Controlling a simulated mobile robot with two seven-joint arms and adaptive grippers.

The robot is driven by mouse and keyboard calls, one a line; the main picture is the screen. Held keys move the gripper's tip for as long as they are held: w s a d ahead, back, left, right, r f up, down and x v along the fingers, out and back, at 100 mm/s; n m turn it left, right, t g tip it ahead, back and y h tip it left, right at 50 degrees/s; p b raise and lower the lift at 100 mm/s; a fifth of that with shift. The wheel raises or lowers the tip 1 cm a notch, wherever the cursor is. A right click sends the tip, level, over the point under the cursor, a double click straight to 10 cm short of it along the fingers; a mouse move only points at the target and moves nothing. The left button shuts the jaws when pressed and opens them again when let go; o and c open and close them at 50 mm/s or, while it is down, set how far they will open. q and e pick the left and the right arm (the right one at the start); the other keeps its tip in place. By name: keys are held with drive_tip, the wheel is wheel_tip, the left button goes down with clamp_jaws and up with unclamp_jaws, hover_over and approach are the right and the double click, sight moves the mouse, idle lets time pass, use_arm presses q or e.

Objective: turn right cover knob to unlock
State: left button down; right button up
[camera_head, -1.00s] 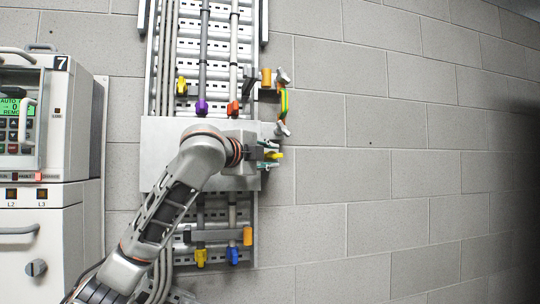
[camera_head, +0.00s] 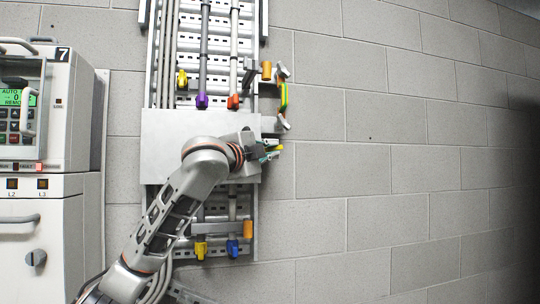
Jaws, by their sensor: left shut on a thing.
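The grey cover plate (camera_head: 178,140) spans the middle of the slotted cable rack. My left arm crosses in front of its lower part. My left gripper (camera_head: 268,151) is at the plate's right edge, shut on what appears to be the right cover knob. The knob is mostly hidden by the fingers and wrist. My right gripper is not in view.
A green-yellow cable (camera_head: 284,96) hangs just above the gripper, beside an orange cylinder (camera_head: 266,70). Coloured clamps, such as the purple one (camera_head: 202,101), sit on the cables. A white cabinet (camera_head: 84,110) stands at left. The block wall at right is bare.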

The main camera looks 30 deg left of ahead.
use_arm(q)
drive_tip(key=n+y+b, duration=0.5)
drive_tip(key=n+y, duration=0.1)
drive_tip(key=n, duration=0.2)
drive_tip(key=w+f+n+g+y+b, duration=0.1)
drive_tip(key=n+y+b, duration=0.4)
drive_tip(key=n, duration=0.3)
drive_tip(key=w+d+f+n+y+b, duration=0.1)
drive_tip(key=n+y+b, duration=0.4)
drive_tip(key=n+y, duration=0.1)
drive_tip(key=shift+d+f+n+g+y, duration=0.1)
drive_tip(key=shift+f+n+g+y, duration=0.2)
drive_tip(key=shift+n, duration=0.6)
drive_tip(key=shift+r+n+y+b, duration=0.2)
drive_tip(key=shift+n+y+b, duration=0.1)
drive_tip(key=shift+s+r+n+g+y, duration=0.3)
drive_tip(key=shift+r+n+g, duration=0.1)
drive_tip(key=shift+n, duration=0.1)
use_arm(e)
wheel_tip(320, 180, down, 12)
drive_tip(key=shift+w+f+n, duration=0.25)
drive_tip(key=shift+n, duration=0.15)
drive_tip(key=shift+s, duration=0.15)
